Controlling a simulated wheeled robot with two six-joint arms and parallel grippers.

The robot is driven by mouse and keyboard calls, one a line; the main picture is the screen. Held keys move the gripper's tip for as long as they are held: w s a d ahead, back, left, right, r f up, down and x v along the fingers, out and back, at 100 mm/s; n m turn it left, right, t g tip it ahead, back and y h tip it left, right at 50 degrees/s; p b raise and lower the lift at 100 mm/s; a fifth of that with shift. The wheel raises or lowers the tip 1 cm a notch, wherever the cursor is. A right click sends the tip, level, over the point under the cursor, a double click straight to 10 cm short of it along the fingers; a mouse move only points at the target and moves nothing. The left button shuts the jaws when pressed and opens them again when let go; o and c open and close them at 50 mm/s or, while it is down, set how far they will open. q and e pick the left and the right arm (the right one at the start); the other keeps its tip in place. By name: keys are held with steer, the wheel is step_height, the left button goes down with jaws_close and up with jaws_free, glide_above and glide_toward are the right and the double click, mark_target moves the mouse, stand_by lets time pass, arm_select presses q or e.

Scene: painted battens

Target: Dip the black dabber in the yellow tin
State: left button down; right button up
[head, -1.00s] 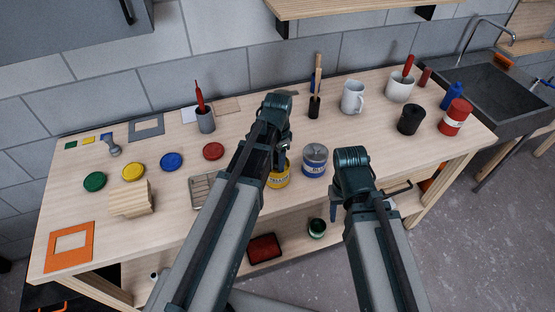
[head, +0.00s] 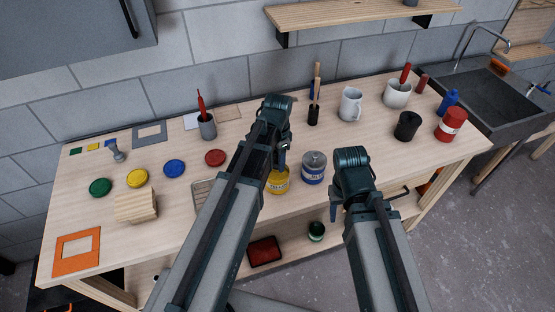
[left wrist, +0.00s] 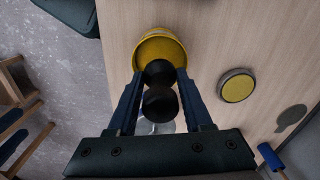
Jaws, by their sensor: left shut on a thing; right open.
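The yellow tin (head: 278,182) stands near the table's front edge, partly behind my left arm in the head view. In the left wrist view the yellow tin (left wrist: 152,44) lies just beyond my fingertips. My left gripper (left wrist: 160,80) is shut on the black dabber (left wrist: 160,103), whose dark rounded far end overlaps the tin's near rim in that view. I cannot tell whether that end is inside the tin or above it. The dabber is hidden in the head view. My left gripper (head: 281,155) is close to the tin there. My right gripper (head: 362,207) is open and empty at the front edge.
A blue tin (head: 314,169) stands right beside the yellow tin. A wire-topped tray (head: 203,195) lies to the left, partly behind my left arm. Round lids, a wood block (head: 136,206) and an orange frame (head: 77,252) lie further left. Mugs and a black pot (head: 407,126) stand right.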

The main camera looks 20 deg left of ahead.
stand_by(0.5)
arm_select(q)
step_height(320, 180, up, 5)
steer(key=p, duration=0.5)
steer(key=shift+r, duration=0.1)
stand_by(0.3)
